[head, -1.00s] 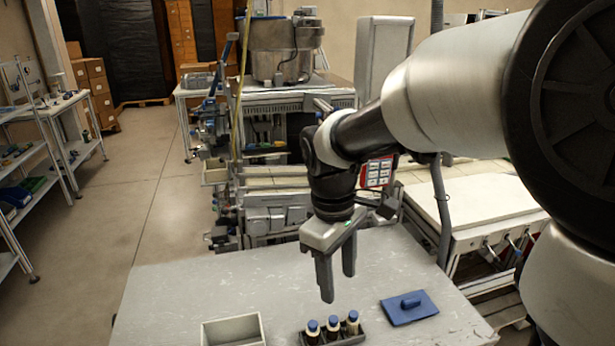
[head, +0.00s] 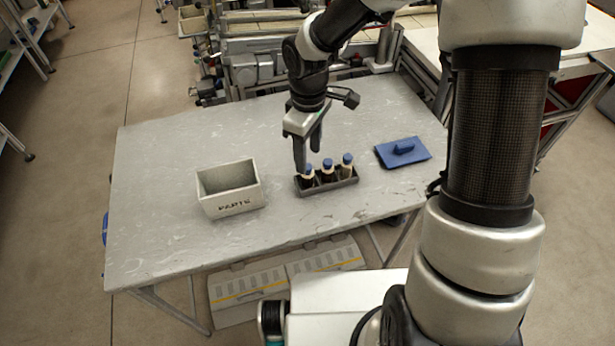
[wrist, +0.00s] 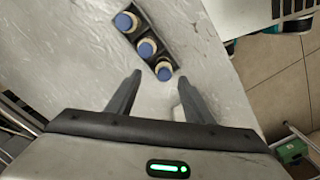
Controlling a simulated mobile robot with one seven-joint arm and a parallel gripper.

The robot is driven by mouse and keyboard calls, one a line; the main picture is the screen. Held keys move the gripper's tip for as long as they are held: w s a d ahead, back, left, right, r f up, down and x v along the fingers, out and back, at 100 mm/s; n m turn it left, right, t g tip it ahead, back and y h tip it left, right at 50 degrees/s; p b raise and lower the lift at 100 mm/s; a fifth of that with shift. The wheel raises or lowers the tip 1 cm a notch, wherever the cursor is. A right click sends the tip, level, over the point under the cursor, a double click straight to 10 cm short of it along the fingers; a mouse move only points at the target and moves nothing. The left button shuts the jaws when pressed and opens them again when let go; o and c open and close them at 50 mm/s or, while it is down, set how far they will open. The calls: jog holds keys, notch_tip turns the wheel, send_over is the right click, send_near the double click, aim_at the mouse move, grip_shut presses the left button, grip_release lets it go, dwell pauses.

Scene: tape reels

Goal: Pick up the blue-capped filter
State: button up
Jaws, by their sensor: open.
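Three small blue-capped filters with pale bodies stand upright in a row in a dark rack (head: 330,185) on the grey table: a left one (head: 308,171), a middle one (head: 328,167) and a right one (head: 347,161). My gripper (head: 308,158) is open and empty, pointing down above and just behind the left end of the rack. In the wrist view, its fingertips (wrist: 159,77) are spread, with the nearest blue-capped filter (wrist: 163,71) appearing between them. The other two (wrist: 146,48) (wrist: 125,22) run off up and left. The exact height gap is hard to tell.
An open pale bin marked PARTS (head: 233,203) stands left of the rack. A blue plate with a handle (head: 402,151) lies to the right. The grey table (head: 160,190) is otherwise clear, with machinery behind it.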

aim_at(308, 166)
jog(key=shift+s+f+b, duration=0.15)
jog(key=shift+s+f, duration=0.05)
jog(key=shift+f, duration=1.15)
jog(key=shift+s+f+b, duration=0.15)
jog(key=shift+s+f, duration=0.05)
jog(key=shift+f, duration=1.15)
jog(key=shift+c, duration=0.4)
jog(key=c, duration=1)
